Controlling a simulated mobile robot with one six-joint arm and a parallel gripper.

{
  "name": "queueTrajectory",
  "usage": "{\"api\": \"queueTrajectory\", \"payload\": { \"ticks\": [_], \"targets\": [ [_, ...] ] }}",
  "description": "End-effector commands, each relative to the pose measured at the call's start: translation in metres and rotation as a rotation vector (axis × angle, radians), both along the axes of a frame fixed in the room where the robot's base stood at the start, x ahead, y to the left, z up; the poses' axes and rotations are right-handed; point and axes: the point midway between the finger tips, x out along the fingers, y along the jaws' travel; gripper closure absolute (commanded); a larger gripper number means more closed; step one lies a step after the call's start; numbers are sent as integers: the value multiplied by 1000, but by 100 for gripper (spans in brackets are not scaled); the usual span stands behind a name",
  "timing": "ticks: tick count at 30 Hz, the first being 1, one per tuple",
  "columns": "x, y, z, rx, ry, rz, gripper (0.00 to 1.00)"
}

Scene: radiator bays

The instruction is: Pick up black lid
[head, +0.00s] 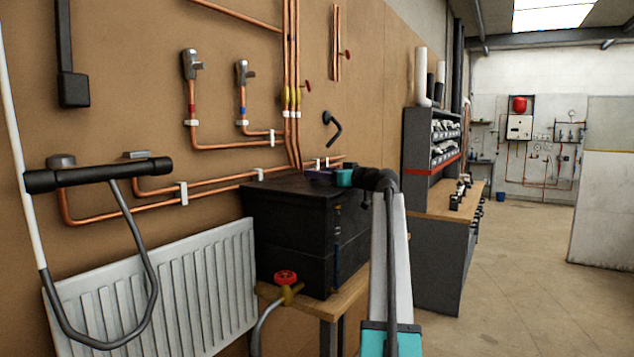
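A black box (290,264) stands on a small wooden table at the centre of the head view. Its flat black lid (285,189) lies on top and looks closed. My arm rises from the lower right, and its dark wrist with a teal part reaches the lid's back right corner in the picture. A small dark purple piece beyond the teal part seems to be my gripper (320,174). It is at or just above the lid; contact cannot be told. Its fingers are too small to make out, and no held object shows.
A white radiator (165,292) stands left of the table (345,298). A valve with a red handwheel (286,277) is in front of the box. Copper pipes (225,147) run along the wall behind. A grey workbench (440,262) is to the right; the floor (540,285) beyond is clear.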

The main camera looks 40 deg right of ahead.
Motion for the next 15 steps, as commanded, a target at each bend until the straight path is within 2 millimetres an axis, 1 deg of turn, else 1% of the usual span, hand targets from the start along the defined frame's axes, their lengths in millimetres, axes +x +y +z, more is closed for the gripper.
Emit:
{"api": "queueTrajectory", "payload": {
  "ticks": [10, 14, 15],
  "targets": [
    [0, 1, 0, 0, 0, 1, 40],
    [0, 1, 0, 0, 0, 1, 62],
    [0, 1, 0, 0, 0, 1, 68]
  ]
}}
